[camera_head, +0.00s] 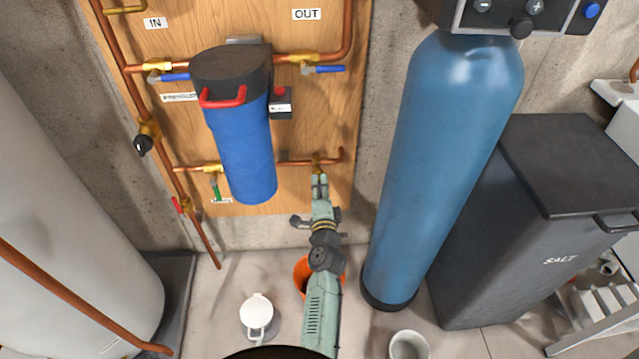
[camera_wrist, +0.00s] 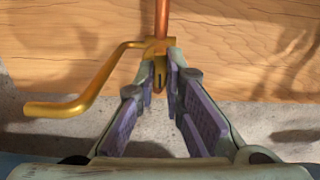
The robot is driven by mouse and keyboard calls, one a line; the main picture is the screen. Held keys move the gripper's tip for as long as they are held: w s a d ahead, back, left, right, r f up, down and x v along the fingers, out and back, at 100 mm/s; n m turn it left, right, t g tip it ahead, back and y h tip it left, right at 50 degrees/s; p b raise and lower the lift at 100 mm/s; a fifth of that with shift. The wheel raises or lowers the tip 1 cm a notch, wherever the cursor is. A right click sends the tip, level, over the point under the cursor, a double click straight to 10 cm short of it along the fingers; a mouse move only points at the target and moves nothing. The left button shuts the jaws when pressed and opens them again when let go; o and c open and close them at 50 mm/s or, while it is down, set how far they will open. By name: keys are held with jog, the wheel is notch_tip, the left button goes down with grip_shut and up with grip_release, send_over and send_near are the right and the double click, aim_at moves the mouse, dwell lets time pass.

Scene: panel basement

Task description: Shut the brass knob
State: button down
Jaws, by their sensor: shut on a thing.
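The brass knob (camera_wrist: 160,72) is a small flat brass piece on a brass valve body (camera_wrist: 158,46) in the wrist view. The valve sits on a copper pipe in front of the wood panel. My gripper (camera_wrist: 161,84) has its two purple-padded fingers on either side of the knob, closed on it at the tips. In the head view the brass valve (camera_head: 317,160) is at the lower right of the panel, and my gripper (camera_head: 319,180) reaches up to it from below. The fingers hide most of the knob there.
A blue filter housing (camera_head: 242,150) hangs left of my arm, and a tall blue tank (camera_head: 440,160) stands to the right. An orange bucket (camera_head: 301,272) and a white jug (camera_head: 257,313) stand on the floor. A bent pipe (camera_wrist: 75,105) runs close left of my fingers.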

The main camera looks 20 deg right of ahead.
jog(key=shift+r+m, duration=0.15)
jog(key=shift+m, duration=0.25)
jog(key=c, duration=1.7)
grip_release()
jog(key=v, duration=0.7)
jog(key=shift+s+a, duration=0.1)
jog(key=shift+s, duration=0.15)
